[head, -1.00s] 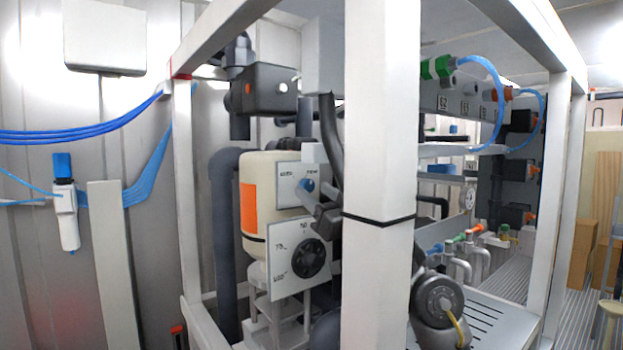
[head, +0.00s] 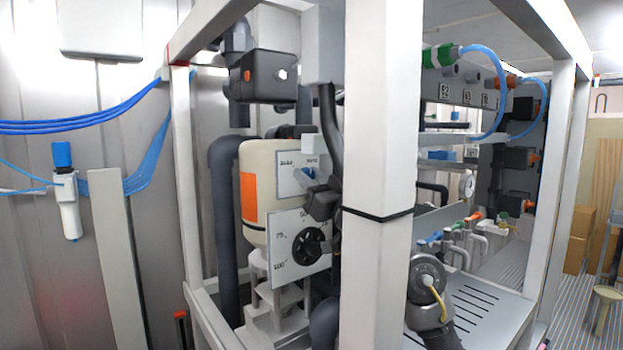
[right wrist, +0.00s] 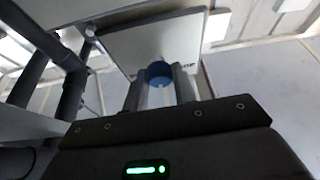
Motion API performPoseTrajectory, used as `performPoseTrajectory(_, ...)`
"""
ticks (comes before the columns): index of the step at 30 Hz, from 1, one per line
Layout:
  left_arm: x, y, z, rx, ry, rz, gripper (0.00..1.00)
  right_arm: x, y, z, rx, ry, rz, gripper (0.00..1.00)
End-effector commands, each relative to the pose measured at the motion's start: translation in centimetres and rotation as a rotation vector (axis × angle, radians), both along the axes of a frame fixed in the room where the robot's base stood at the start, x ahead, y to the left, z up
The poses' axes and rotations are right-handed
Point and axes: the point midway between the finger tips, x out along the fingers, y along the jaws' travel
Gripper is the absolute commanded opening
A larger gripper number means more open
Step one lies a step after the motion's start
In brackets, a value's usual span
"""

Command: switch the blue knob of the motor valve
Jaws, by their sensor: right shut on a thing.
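The motor valve is a cream-coloured housing (head: 256,162) with an orange patch, inside the white frame. On its upper white plate (head: 288,160) is the small blue knob (head: 307,174), partly hidden by my right gripper (head: 312,184). In the right wrist view the blue knob (right wrist: 159,70) sits between the two fingers of my right gripper (right wrist: 160,84), which is shut on it. The knob's exact angle and the plate's lettering are too small to tell. My left gripper is not in view.
A black dial (head: 308,246) sits on a lower white plate just below the gripper. A thick white frame post (head: 378,120) stands close to the right of the gripper. A dark actuator box (head: 268,77) is above the valve, and a dark pipe (head: 224,220) runs left of it.

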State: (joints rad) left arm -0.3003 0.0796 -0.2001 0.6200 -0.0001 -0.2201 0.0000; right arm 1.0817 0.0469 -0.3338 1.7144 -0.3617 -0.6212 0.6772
Motion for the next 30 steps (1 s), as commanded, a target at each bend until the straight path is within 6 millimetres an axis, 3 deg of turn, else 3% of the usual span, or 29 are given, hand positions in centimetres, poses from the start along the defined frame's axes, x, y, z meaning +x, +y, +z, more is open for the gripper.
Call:
performPoseTrajectory(8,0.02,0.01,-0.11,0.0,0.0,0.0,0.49,0.07,-0.11,-0.05,-0.066,-0.043,-0.002,0.04)
performPoseTrajectory(30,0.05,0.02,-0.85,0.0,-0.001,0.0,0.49,0.13,-0.19,0.0,-0.464,-0.309,0.0,0.04)
